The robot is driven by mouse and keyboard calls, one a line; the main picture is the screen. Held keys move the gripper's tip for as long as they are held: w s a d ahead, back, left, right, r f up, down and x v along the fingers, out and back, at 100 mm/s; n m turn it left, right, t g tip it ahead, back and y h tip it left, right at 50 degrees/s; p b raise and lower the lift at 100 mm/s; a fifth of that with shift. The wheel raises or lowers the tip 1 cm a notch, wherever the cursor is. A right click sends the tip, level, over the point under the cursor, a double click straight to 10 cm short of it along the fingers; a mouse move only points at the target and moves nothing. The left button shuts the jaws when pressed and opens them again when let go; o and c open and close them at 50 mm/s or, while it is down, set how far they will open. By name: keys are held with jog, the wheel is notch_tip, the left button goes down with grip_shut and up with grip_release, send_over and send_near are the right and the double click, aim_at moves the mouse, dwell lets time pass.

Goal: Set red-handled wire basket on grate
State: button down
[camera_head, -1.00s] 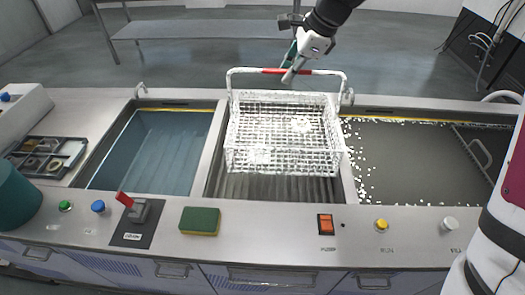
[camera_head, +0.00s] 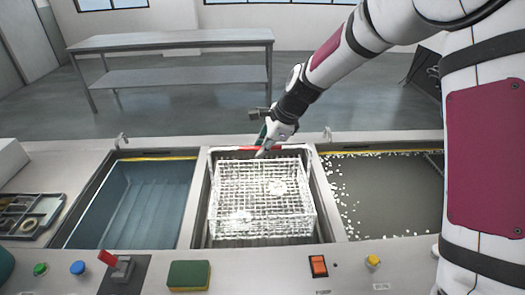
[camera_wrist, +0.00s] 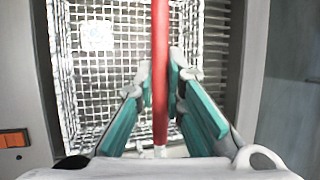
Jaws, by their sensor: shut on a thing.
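The white wire basket (camera_head: 262,199) with a red handle grip (camera_head: 258,148) is over the middle bay, between two tanks. In the head view it fills most of that bay and hides most of the grate (camera_head: 312,175) below. I cannot tell whether its bottom touches the grate. My gripper (camera_head: 264,150) is at the handle, at the back of the basket. In the wrist view my gripper (camera_wrist: 159,85) has its two fingers on either side of the red handle bar, with the basket mesh beneath. White patches lie inside the basket.
The left tank (camera_head: 150,195) holds bluish liquid. The right tank (camera_head: 390,190) has a grey surface with white bits along its edge. A green sponge (camera_head: 188,275), a red switch (camera_head: 318,265) and several buttons sit along the front ledge. A parts tray (camera_head: 28,214) is at left.

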jog(key=shift+f, duration=0.45)
jog(key=c, duration=1.7)
grip_release()
jog(key=v, duration=1.2)
jog(key=s+d+r+n+h, duration=0.1)
jog(key=s+d+r+n, duration=0.15)
jog(key=s, duration=0.25)
jog(key=s+d+r+n+t+h, duration=0.1)
jog(key=s+r+n, duration=0.2)
jog(key=s, duration=0.2)
jog(key=s+d+r+n+h, duration=0.1)
jog(key=s+d+r+n, duration=0.15)
jog(key=s, duration=0.25)
jog(key=shift+s+d+f+n+t+h, duration=0.1)
jog(key=shift+s+d+n+t+h, duration=0.15)
jog(key=shift+s+d+n, duration=1.75)
jog(key=shift+s+a+f+n+t+h, duration=0.2)
jog(key=shift+s+n, duration=0.95)
jog(key=shift+s, duration=2.25)
jog(key=shift+s+d+f+n+t+h, duration=0.1)
jog(key=shift+s+d+n+t+h, duration=0.2)
jog(key=shift+s+d+n, duration=1.75)
jog(key=shift+s+a+r+m, duration=0.1)
jog(key=shift+s+a+m, duration=0.5)
jog(key=shift+a, duration=0.4)
